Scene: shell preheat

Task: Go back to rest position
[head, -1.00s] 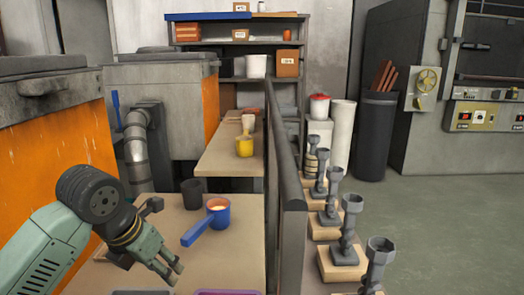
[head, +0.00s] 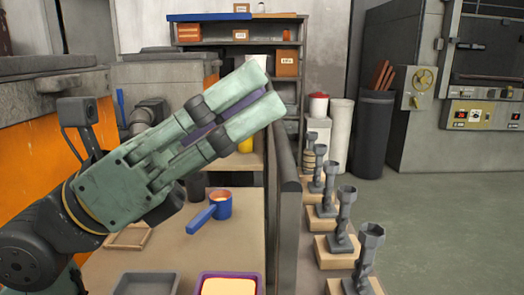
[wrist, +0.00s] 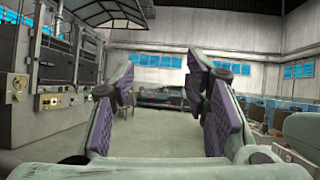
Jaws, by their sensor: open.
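My gripper (head: 262,95) is raised in front of the head camera, its fingers pointing up and right. Nothing is between the fingers. In the wrist view my gripper (wrist: 163,105) shows its two purple-padded fingers spread apart, with the open hall beyond them. On the table (head: 185,245) below it stand a blue ladle (head: 212,212) with orange-tinted contents and a dark cup (head: 195,186), partly hidden by my arm.
A grey tray (head: 147,284), a purple tray (head: 228,277) with pale contents and a wooden frame (head: 128,237) lie on the table. A dark partition (head: 287,190) stands right of it. Several grey shell-like pieces (head: 341,225) stand on wooden blocks beyond. The floor (head: 445,220) at right is clear.

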